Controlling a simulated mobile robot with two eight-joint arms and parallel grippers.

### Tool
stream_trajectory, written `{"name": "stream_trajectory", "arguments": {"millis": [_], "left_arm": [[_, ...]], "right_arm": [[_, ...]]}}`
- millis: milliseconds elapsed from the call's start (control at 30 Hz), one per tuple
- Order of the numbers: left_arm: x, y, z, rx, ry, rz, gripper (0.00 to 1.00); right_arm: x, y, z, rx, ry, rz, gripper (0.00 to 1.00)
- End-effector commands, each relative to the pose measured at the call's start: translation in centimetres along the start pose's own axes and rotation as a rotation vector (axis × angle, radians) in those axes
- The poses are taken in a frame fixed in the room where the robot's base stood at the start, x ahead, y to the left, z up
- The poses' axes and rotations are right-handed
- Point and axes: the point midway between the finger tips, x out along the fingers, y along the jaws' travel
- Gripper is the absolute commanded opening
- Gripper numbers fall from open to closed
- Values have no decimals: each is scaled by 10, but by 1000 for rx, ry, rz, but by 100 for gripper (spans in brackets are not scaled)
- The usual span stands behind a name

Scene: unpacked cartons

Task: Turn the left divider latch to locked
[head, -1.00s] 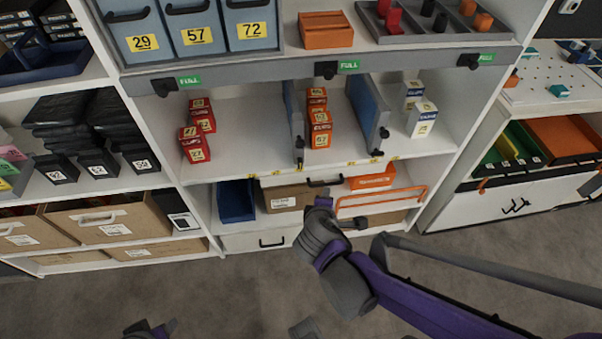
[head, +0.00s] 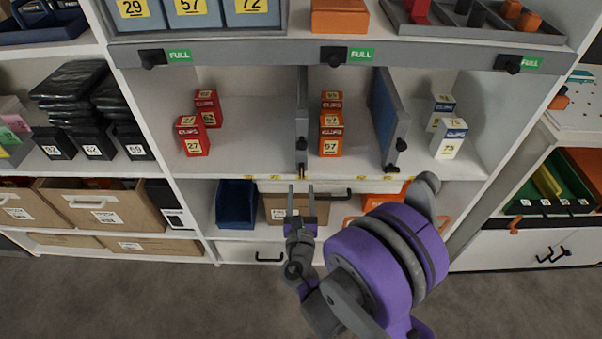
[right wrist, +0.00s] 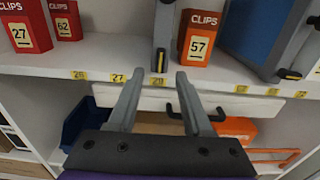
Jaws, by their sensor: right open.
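In the right wrist view the fingertips (right wrist: 158,76) flank the latch's base in the picture; contact cannot be told. My left gripper is out of view.
Red clips boxes (head: 192,137) stand left of the divider and more clips boxes (head: 330,135) close to its right. The right divider (head: 384,115) has a similar latch. Below the shelf lip are a blue bin (head: 237,203) and a cardboard box (head: 276,206).

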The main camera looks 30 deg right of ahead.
Motion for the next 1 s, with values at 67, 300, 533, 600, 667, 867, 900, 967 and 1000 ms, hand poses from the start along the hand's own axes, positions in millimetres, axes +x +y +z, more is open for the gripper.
{"name": "stream_trajectory", "arguments": {"millis": [67,300,533,600,667,867,900,967,1000], "left_arm": [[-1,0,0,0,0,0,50],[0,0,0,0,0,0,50],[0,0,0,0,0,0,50],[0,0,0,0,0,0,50],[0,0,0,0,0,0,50],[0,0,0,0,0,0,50],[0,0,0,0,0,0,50],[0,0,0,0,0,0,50],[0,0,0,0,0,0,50]], "right_arm": [[18,-1,0,-2,-1,-4,50],[58,-1,0,0,0,-2,50],[74,0,0,2,1,-1,50],[75,0,0,2,1,-1,50],[75,0,0,2,1,-1,50],[74,0,0,2,1,-1,37],[74,0,0,2,1,-1,30],[74,0,0,2,1,-1,19],[74,0,0,2,1,-1,12]]}}
